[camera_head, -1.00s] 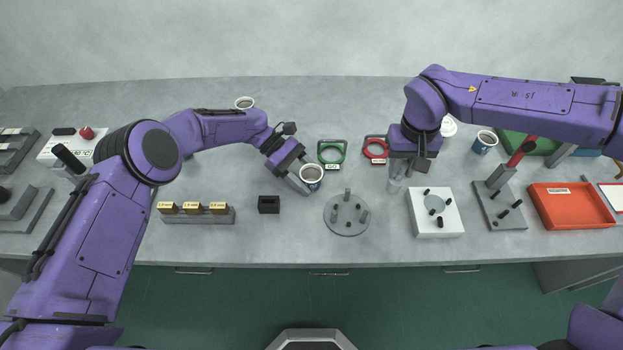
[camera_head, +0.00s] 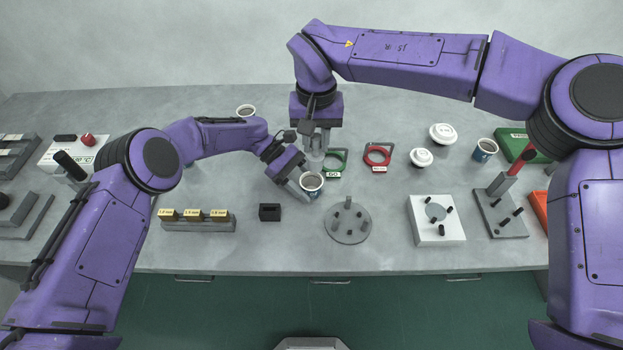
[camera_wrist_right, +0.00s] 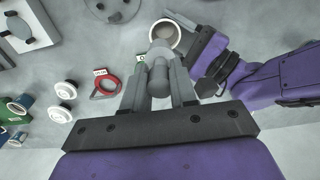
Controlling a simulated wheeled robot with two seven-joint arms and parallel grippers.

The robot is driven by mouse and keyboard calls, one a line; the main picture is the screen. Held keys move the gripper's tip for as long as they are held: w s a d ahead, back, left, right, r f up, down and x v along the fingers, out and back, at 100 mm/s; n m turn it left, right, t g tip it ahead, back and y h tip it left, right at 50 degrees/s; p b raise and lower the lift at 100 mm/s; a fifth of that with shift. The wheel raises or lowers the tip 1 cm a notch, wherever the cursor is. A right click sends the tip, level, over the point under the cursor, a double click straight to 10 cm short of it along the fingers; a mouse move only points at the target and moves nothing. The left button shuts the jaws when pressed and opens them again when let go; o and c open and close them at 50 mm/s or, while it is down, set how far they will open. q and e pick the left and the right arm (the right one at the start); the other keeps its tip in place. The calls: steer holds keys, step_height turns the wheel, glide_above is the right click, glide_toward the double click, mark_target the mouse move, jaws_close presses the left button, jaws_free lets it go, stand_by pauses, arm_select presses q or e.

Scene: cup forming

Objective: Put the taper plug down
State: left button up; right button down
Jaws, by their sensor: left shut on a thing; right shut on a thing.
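The taper plug (camera_wrist_right: 158,76) is a grey stepped cylinder. It is held between the fingers of my right gripper (camera_wrist_right: 158,92). In the head view my right gripper (camera_head: 316,145) points down, above and behind the cup in the left hand, beside the green GO ring (camera_head: 337,161). The plug (camera_head: 315,160) shows only faintly there. My left gripper (camera_head: 302,188) is shut on a blue-and-white paper cup (camera_head: 313,183) with its open mouth up. The cup (camera_wrist_right: 165,34) also shows just beyond the plug in the right wrist view. The plug appears clear of the cup.
A red ring (camera_head: 377,155), white lids (camera_head: 421,157) and another cup (camera_head: 485,149) stand to the right. In front are a round pegged plate (camera_head: 347,222), a white block (camera_head: 436,232) and a small black block (camera_head: 269,212). A gauge rack (camera_head: 197,224) stands left.

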mark_target(313, 171)
arm_select(q)
steer(key=shift+d, duration=0.15)
arm_select(e)
steer(key=f, duration=1)
steer(key=shift+a, duration=0.3)
steer(key=c, duration=0.9)
jaws_free()
step_height(313, 171, up, 12)
steer(key=shift+r, duration=0.1)
arm_select(q)
steer(key=o, duration=1.2)
arm_select(e)
steer(key=shift+s, duration=0.1)
arm_select(q)
steer(key=shift+o, duration=0.2)
steer(key=v, duration=1)
steer(key=shift+w+a+r, duration=0.2)
steer(key=shift+a+r, duration=0.05)
steer(key=shift+w+a+r, duration=0.3)
steer(key=shift+a+r, duration=0.05)
steer(key=shift+a, duration=0.1)
